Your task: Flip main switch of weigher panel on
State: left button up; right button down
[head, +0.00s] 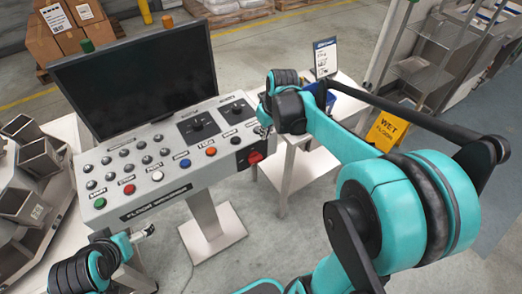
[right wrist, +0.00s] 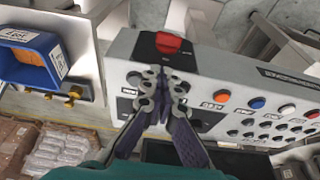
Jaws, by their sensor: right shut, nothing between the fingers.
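The weigher panel (head: 163,165) is a light grey sloped console on a pedestal, with several round buttons and a dark monitor (head: 140,75) behind it. Its red main switch (head: 255,157) sits on a black plate at the panel's right end; it also shows in the right wrist view (right wrist: 168,43). Whether it stands on or off I cannot tell. My right gripper (head: 263,128) is shut and empty, just behind the switch and apart from it; its fingertips (right wrist: 156,72) point at the black plate. My left gripper (head: 148,232) is low in front of the panel, too small to read.
A small table (head: 300,150) right of the panel holds a blue bin (right wrist: 32,55) and a sign stand (head: 325,60). A yellow wet floor sign (head: 387,130) stands further right. A metal weigher machine (head: 35,190) is at left. Boxes stand behind.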

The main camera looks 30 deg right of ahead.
aim_at(260, 156)
jog(key=b+x, duration=0.1)
jog(key=x, duration=0.3)
jog(key=b+x, duration=0.2)
jog(key=x, duration=0.2)
jog(key=b+x, duration=0.1)
jog(key=x, duration=0.3)
jog(key=shift+s+d+f+b, duration=0.1)
jog(key=shift+s+f+b, duration=0.15)
jog(key=shift+f, duration=0.25)
pick_arm(q)
jog(key=shift+f, duration=2.45)
pick_arm(e)
jog(key=shift+f, duration=0.55)
pick_arm(q)
jog(key=shift+f+b, duration=0.3)
jog(key=shift+b, duration=0.2)
pick_arm(e)
jog(key=shift+d+f+y, duration=0.15)
jog(key=shift+d+y, duration=0.15)
jog(key=shift+y, duration=0.4)
